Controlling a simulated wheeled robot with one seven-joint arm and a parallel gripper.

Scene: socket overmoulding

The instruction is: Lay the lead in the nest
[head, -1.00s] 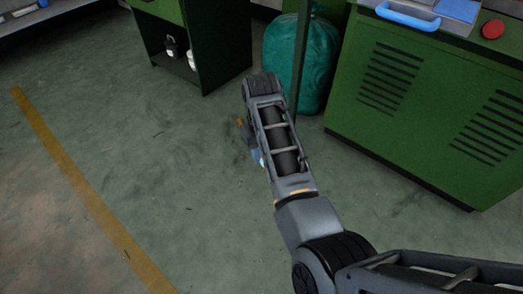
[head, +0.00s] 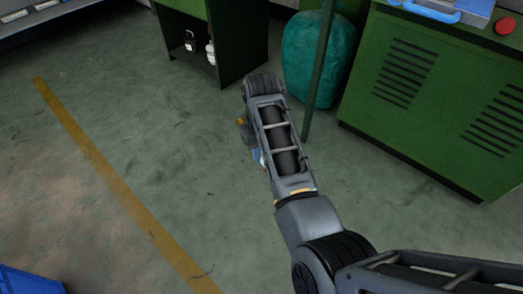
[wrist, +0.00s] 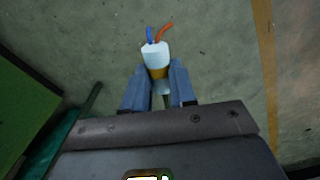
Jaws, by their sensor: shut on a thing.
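In the wrist view, my gripper (wrist: 159,84) is shut on the lead (wrist: 155,52). The lead shows as a pale whitish body with an orange-yellow band, and a blue and a red-orange wire end stick out of its far end. The blue fingers stand on either side of it, and it hangs over the floor. In the head view, my arm reaches out over the floor and mostly hides the gripper; only small blue and orange bits show beside the arm's left edge. I cannot make out the nest in any view.
A green vented machine (head: 425,100) stands at the right, with a blue handle (head: 432,12) and a red button (head: 505,26) on top. A teal bag (head: 312,58) and a green post (head: 320,70) stand beside it. A blue edge (head: 28,281) shows lower left. Open floor lies left.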

